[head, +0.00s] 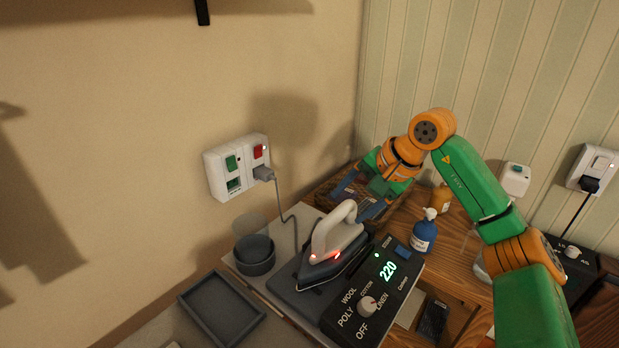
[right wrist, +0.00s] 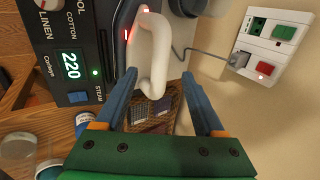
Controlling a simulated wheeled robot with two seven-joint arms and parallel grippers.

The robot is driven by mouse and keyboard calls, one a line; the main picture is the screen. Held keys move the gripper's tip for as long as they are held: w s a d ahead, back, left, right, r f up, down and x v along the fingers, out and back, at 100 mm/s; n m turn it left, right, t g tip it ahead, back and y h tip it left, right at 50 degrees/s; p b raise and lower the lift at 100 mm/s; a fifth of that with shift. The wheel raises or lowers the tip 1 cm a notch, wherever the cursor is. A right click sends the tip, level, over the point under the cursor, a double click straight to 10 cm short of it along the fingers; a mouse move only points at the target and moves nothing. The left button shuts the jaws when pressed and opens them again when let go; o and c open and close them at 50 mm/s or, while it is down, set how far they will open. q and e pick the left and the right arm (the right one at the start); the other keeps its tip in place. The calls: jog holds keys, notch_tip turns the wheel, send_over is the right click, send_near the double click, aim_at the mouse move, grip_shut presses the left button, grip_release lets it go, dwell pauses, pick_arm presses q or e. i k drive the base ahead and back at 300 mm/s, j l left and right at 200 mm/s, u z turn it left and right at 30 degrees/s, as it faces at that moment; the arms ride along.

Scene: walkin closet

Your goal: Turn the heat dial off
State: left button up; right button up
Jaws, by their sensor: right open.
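The heat dial (head: 367,305) is a pale round knob on a black control panel (head: 340,325) marked WOOL, POLY, COTTON, LINEN and OFF. I cannot tell surely which mark it points at. The panel's display (head: 388,270) reads 220 in green. The dial shows in part at the top left of the right wrist view (right wrist: 47,5). The iron (head: 330,248) rests on its base beside the panel, with a red light lit. My right gripper (head: 370,207) is open behind the iron, away from the dial. In the right wrist view (right wrist: 158,80) its fingers flank the iron's white handle (right wrist: 153,50); contact is unclear. My left gripper is not seen.
A white wall socket (head: 237,167) with a grey plug stands left of the iron. A blue bottle (head: 424,232) stands right of the panel. A wicker basket (head: 325,190) is behind.

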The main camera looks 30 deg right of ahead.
aim_at(366, 307)
jog(key=k+l, duration=0.3)
jog(key=k, duration=0.15)
jog(key=k+l, duration=0.25)
jog(key=k, duration=0.2)
jog(key=k+l, duration=0.3)
jog(key=k, duration=0.2)
